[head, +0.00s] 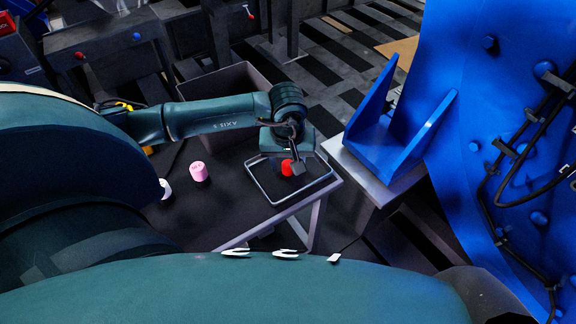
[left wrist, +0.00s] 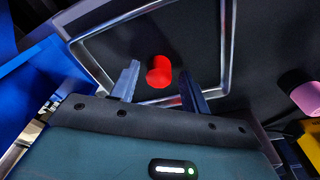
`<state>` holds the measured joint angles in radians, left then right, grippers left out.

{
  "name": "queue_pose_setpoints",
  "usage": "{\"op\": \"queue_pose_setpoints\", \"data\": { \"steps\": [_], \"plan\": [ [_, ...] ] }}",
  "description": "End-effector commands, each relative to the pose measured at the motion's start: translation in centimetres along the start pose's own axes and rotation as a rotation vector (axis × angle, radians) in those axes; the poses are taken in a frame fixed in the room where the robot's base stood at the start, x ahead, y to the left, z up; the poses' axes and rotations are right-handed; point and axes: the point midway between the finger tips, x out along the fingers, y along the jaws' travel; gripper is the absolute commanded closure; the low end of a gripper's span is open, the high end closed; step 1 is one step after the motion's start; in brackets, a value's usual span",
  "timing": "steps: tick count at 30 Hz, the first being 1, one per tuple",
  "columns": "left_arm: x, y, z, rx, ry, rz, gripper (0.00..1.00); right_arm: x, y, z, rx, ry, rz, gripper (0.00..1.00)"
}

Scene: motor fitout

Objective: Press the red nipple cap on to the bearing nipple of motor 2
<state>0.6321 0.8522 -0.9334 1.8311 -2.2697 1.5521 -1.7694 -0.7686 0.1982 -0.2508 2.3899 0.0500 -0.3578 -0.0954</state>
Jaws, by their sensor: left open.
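The red nipple cap (head: 286,168) is inside a shallow metal-rimmed tray (head: 262,190) on the dark table. In the left wrist view the red cap (left wrist: 160,72) shows between the two finger ends, with a gap on each side. My left gripper (head: 293,162) points down over the tray, close to the cap. It is open, and the fingers do not appear to touch the cap. In the head view the hand partly hides the tray. I cannot make out the bearing nipple or a motor 2 label. My right gripper does not show.
A pink cylinder (head: 199,173) and a small white piece (head: 165,189) stand left of the tray. A grey open bin (head: 243,82) is behind my arm. A large blue structure (head: 455,170) with black cables rises at the right, beside a blue bracket (head: 385,150).

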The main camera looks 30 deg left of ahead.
Motion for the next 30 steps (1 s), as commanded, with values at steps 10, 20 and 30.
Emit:
{"op": "queue_pose_setpoints", "data": {
  "steps": [10, 20, 30],
  "plan": [
    [-0.1, 0.0, 0.0, 0.000, 0.000, 0.000, 0.81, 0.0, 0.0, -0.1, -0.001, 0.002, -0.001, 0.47],
    [-0.1, 0.0, 0.0, 0.000, 0.000, 0.000, 0.95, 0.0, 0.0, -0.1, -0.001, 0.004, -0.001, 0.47],
    [-4.2, 0.1, -0.6, 0.000, 0.005, 0.004, 0.95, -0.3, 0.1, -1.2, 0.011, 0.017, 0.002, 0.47]
  ]
}}
